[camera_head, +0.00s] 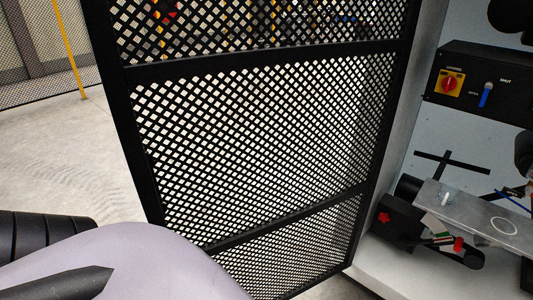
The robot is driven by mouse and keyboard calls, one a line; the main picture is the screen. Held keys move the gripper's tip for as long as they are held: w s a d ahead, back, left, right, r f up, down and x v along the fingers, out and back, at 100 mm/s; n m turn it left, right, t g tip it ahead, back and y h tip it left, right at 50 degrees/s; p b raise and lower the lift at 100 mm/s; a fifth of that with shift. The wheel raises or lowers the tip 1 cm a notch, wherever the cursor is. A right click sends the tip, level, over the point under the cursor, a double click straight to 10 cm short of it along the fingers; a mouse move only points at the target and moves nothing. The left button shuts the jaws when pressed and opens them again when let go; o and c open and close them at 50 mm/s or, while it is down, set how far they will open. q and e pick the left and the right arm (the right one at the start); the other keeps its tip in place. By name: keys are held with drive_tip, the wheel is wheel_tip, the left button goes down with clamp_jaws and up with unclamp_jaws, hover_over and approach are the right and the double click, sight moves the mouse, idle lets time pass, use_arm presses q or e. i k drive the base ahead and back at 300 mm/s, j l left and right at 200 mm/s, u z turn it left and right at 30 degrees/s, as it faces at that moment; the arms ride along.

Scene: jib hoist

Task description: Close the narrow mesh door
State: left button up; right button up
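The narrow mesh door (258,62) is a black-framed panel with diamond mesh and cross rails, filling the middle of the head view. It stands upright and slightly slanted in the picture. Its right edge lies beside a pale cabinet wall (412,120). Its left edge stands over open floor, and its top is out of frame. I cannot tell from this view how far it is open, and no latch or handle is clear. A pale lilac link of my arm covers the lower left, in front of the door's bottom left corner. Neither gripper can be made out.
On the right, a black control box (470,84) carries a red-and-yellow rotary switch (449,83) and a blue lever (486,95). Below it, a metal plate (470,208) and dark parts clutter a white ledge (385,275). Concrete floor (85,150) is clear at left; a yellow post (70,50) stands behind.

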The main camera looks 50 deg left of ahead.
sight(119, 81)
drive_tip(key=k+j+z, duration=0.2)
drive_tip(key=k+j, duration=0.3)
drive_tip(key=k+j+z, duration=0.15)
drive_tip(key=k+j, duration=0.45)
drive_tip(key=k+j+z, duration=0.1)
drive_tip(key=j, duration=0.25)
drive_tip(key=k+j, duration=0.25)
drive_tip(key=j+z, duration=0.1)
drive_tip(key=j, duration=0.35)
drive_tip(key=k+j+z, duration=0.1)
drive_tip(key=j, duration=0.35)
drive_tip(key=i+j+z, duration=0.15)
drive_tip(key=j, duration=0.95)
drive_tip(key=j+z, duration=0.1)
drive_tip(key=j, duration=1)
